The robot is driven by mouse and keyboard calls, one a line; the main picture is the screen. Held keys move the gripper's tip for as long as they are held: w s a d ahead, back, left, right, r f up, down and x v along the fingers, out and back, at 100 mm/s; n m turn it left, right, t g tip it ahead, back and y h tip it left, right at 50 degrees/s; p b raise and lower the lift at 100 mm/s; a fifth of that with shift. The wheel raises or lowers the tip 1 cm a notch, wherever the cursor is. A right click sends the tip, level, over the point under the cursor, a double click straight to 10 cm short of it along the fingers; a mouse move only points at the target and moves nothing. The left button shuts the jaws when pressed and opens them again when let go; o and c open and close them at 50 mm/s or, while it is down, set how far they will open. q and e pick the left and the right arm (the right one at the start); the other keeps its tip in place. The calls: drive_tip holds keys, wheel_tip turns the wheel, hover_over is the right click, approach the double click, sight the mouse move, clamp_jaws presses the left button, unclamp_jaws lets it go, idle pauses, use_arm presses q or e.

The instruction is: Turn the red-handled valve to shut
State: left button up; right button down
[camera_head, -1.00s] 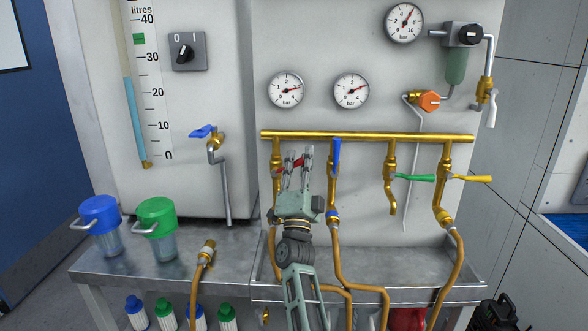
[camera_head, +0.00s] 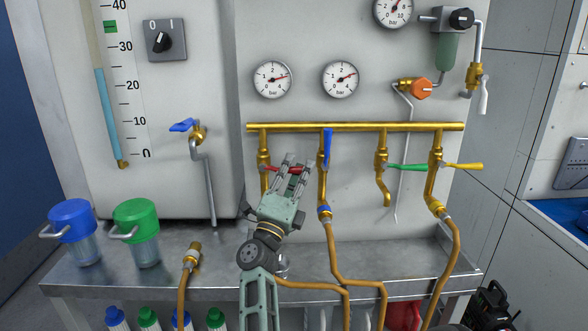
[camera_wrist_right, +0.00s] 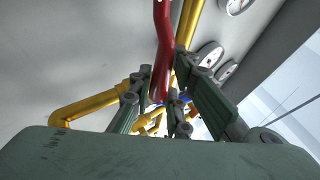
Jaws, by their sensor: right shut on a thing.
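The red-handled valve (camera_head: 264,157) hangs from the left end of the brass manifold (camera_head: 400,127). Its red handle (camera_head: 282,169) points right, about level, between my right gripper's fingers. My right gripper (camera_head: 293,163) comes up from below and is shut on that handle. In the right wrist view the red handle (camera_wrist_right: 163,50) runs down between the fingers (camera_wrist_right: 166,90), which lie on both sides of it. The fingers hide part of the handle in the head view. My left gripper is not in view.
A blue-handled valve (camera_head: 326,150), handle upright, stands close right of my gripper. Green (camera_head: 405,167) and yellow (camera_head: 462,166) handles point right farther along. Two pressure gauges (camera_head: 272,79) (camera_head: 340,79) sit above the manifold. Hoses (camera_head: 345,260) hang in front of the metal bench (camera_head: 225,262).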

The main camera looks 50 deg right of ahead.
drive_tip(key=shift+f, duration=0.2)
drive_tip(key=c, duration=1.7)
unclamp_jaws()
drive_tip(key=shift+o, duration=0.2)
wheel_tip(320, 180, up, 10)
drive_tip(key=shift+r, duration=0.1)
drive_tip(key=shift+c, duration=0.4)
